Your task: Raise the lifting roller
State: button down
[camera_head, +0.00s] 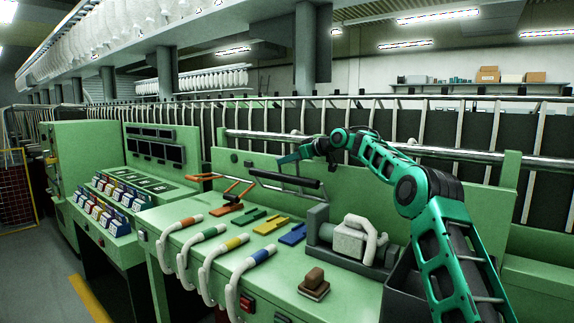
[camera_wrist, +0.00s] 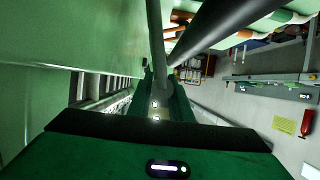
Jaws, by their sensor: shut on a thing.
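The lifting roller (camera_head: 285,178) is a black cylinder in a thin metal frame, in front of the green back panel of the machine. It lies nearly level, above the green console top. In the wrist view the dark roller (camera_wrist: 222,28) runs to the upper right, beside a thin grey rod (camera_wrist: 155,35). My gripper (camera_head: 283,160) is at the roller's frame, just above the black cylinder. In the wrist view my gripper (camera_wrist: 161,102) is shut around the lower end of the grey rod. The exact contact is small and partly hidden.
Orange levers (camera_head: 232,192) stand left of the roller. Coloured-grip curved handles (camera_head: 205,240) line the console front. A grey motor unit (camera_head: 350,240) and a brown knob block (camera_head: 314,283) sit to the right. A long metal rail (camera_head: 400,148) runs behind. The aisle floor at left is clear.

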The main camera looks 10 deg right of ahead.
jog(key=shift+a+r, duration=0.15)
jog(key=c, duration=1.7)
grip_release()
jog(key=shift+w, duration=0.1)
jog(key=shift+o, duration=0.4)
jog(key=shift+d, duration=0.2)
jog(key=v, duration=1)
jog(key=shift+s+d, duration=0.2)
jog(key=shift+d, duration=0.1)
